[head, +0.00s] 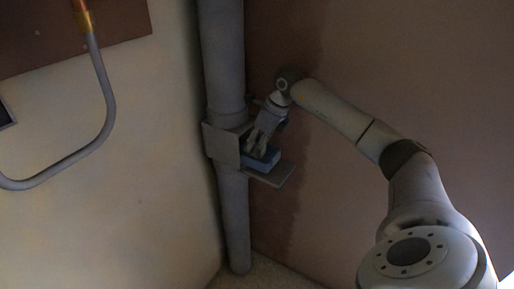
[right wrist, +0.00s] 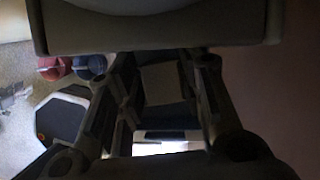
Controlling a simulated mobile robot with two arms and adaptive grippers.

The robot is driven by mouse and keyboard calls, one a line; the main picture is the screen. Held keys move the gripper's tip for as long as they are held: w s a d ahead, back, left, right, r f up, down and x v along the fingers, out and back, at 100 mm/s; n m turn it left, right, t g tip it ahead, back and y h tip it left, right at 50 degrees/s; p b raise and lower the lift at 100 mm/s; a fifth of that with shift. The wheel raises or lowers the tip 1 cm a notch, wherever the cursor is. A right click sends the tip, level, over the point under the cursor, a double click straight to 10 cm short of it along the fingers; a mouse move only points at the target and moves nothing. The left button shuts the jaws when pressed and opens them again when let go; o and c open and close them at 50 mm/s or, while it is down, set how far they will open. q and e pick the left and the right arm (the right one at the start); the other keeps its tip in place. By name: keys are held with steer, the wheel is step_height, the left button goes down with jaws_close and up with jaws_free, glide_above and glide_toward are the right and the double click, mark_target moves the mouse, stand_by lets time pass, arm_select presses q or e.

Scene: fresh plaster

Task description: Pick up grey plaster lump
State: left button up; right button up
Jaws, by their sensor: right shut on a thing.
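My right gripper (head: 257,146) points down over a small blue box (head: 265,160) on a shelf beside the grey pipe. In the right wrist view its two fingers (right wrist: 168,100) are closed on the sides of a pale grey block, which I take for the grey plaster lump (right wrist: 165,85). Dark blue shows just below the lump in that view. In the head view the fingers hide the lump, and I cannot tell whether it touches the box. My left gripper is not in view.
A thick vertical pipe (head: 222,60) stands in the wall corner. An upright grey plate (head: 221,145) and a flat shelf (head: 281,177) are close around the gripper. A bent grey tube (head: 104,90) runs along the left wall. Red and dark round things (right wrist: 55,67) show in the wrist view.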

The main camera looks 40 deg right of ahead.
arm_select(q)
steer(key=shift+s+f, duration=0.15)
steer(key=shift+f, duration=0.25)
arm_select(e)
steer(key=s+a+r, duration=0.8)
steer(key=s+r, duration=0.3)
steer(key=shift+a+r, duration=0.15)
steer(key=shift+a, duration=0.25)
